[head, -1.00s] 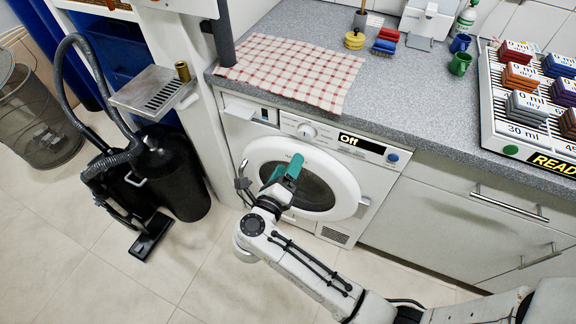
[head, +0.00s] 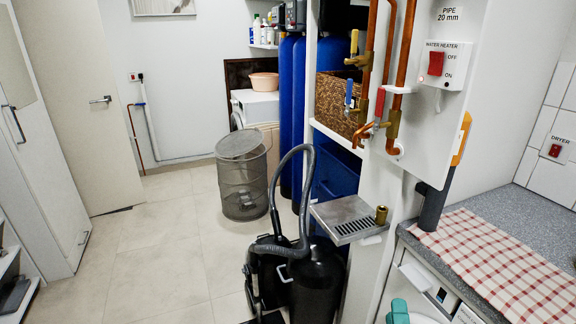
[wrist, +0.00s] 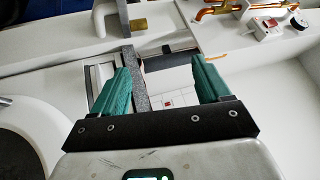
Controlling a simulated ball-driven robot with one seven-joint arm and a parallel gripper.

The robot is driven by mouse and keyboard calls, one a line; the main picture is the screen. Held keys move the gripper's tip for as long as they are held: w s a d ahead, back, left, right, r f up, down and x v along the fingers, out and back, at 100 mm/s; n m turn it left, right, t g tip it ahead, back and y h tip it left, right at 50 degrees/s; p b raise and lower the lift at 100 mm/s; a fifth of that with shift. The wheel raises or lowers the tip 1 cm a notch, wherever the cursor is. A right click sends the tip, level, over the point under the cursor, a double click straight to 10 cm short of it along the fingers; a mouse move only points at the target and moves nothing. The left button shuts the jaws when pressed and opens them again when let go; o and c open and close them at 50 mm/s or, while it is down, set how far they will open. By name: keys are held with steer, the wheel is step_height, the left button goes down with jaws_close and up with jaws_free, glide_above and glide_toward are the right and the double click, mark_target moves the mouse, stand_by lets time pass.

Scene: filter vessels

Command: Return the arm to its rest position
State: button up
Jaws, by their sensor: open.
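My gripper (wrist: 160,92) shows in the wrist view with two green fingers set wide apart and nothing between them. In the head view only a green piece of my gripper (head: 398,311) shows at the bottom edge, in front of the washing machine (head: 409,278). The rest of my arm is out of the head view.
A black vacuum cleaner (head: 262,275) with a grey hose stands on the floor beside a small metal drip tray (head: 340,213). A mesh bin (head: 243,185) stands behind it. A checked cloth (head: 490,255) lies on the counter. The tiled floor (head: 160,265) at left is clear.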

steer(key=s+a+f+n+g+y, duration=0.6)
steer(key=s+f+n+g+y, duration=0.3)
steer(key=n, duration=0.6)
steer(key=s+d+f+n+g+h, duration=0.1)
steer(key=s+d+g, duration=0.2)
steer(key=s, duration=0.3)
steer(key=s+d+f+n+g+h, duration=0.1)
steer(key=s+d+f+g+h, duration=0.1)
steer(key=s+d+g, duration=0.2)
steer(key=s+d+f+n+g+h, duration=0.1)
steer(key=s+d+f+g+h, duration=0.1)
steer(key=s, duration=0.8)
steer(key=shift+d+f+g, duration=0.25)
steer(key=shift+d+g, duration=0.6)
steer(key=shift+g, duration=0.25)
steer(key=shift+s, duration=0.1)
